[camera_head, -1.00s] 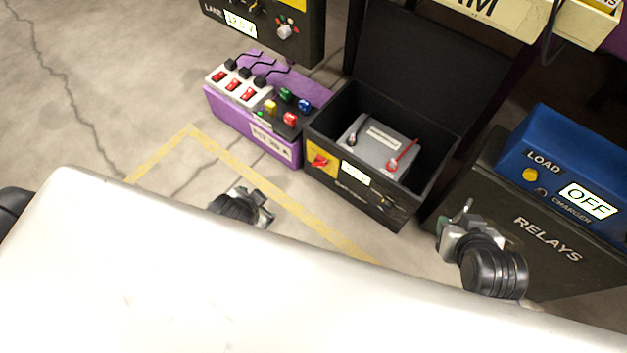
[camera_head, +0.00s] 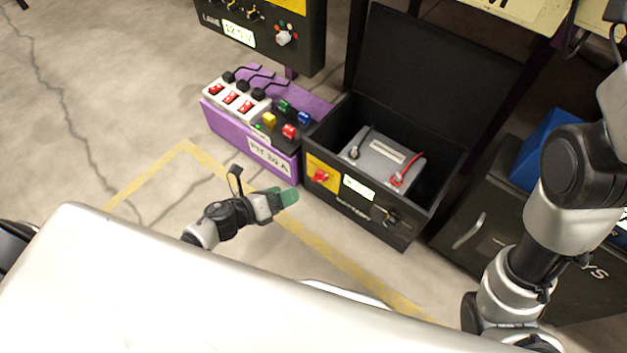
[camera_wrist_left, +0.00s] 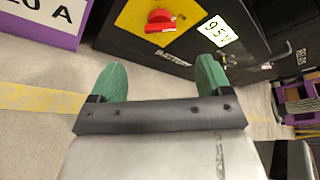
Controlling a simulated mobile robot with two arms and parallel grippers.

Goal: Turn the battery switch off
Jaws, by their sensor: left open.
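The battery switch (camera_head: 320,176) is a red rotary knob on a yellow plate, on the front of the open black battery box (camera_head: 345,212). It also shows large at the top of the left wrist view (camera_wrist_left: 160,20), ahead of the gap between the green fingers. My left gripper (camera_head: 288,196) is open and empty, low in front of the box, to the left of and below the switch and apart from it. Both its fingers show in the left wrist view (camera_wrist_left: 160,84). My right arm (camera_head: 545,230) fills the right side, and its gripper is not in view.
A small display (camera_head: 359,188) and a black knob (camera_head: 391,217) sit right of the switch. A purple box (camera_head: 235,132) with red rockers stands to the left. A dark relay cabinet (camera_head: 470,245) stands right.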

